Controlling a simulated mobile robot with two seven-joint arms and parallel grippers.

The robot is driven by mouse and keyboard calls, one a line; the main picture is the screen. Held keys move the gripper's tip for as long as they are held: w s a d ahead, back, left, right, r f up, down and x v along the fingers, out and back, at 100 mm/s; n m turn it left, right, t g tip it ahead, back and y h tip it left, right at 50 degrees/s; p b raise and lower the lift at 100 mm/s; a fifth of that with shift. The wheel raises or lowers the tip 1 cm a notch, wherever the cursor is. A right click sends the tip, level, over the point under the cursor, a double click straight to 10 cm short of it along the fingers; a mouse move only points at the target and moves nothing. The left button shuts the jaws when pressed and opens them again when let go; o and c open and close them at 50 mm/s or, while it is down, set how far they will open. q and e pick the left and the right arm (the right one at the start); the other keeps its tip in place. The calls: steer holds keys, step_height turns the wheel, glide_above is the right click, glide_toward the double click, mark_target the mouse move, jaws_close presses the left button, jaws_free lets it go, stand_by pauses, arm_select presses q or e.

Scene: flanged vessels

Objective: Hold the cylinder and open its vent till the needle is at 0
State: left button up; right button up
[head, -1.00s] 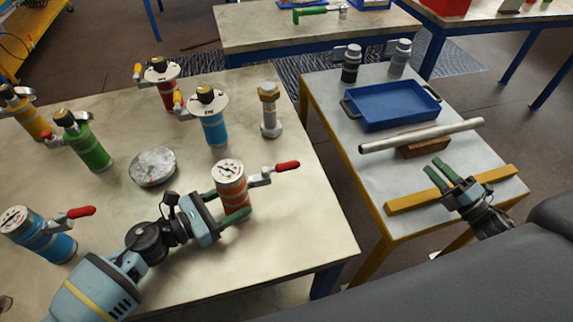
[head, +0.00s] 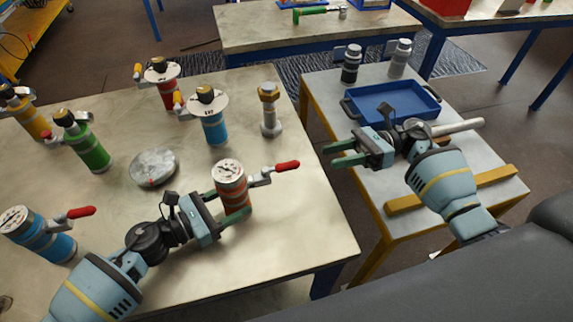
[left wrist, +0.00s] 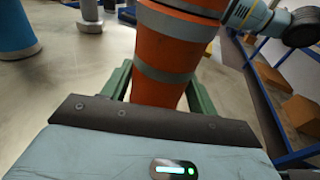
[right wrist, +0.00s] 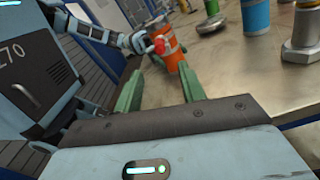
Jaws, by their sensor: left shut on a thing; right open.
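The orange cylinder (head: 232,188) with grey bands stands upright near the right edge of the left table. A round gauge (head: 228,172) is on its top; its needle is too small to read. A vent valve with a red lever (head: 287,166) sticks out to its right. My left gripper (head: 228,203) is shut around the cylinder's body, which fills the left wrist view (left wrist: 165,60). My right gripper (head: 338,154) is open and empty, right of the red lever, over the gap beside the right table. The right wrist view shows the cylinder (right wrist: 168,50) ahead, between the fingers.
Blue (head: 214,128), green (head: 88,145) and other cylinders stand on the left table, with a grey disc (head: 153,167) and a bolt-like post (head: 269,112). The right table holds a blue tray (head: 375,93) and a yellow bar (head: 405,203).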

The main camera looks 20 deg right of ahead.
mark_target(287, 167)
steer(key=a, duration=1.2)
jaws_close()
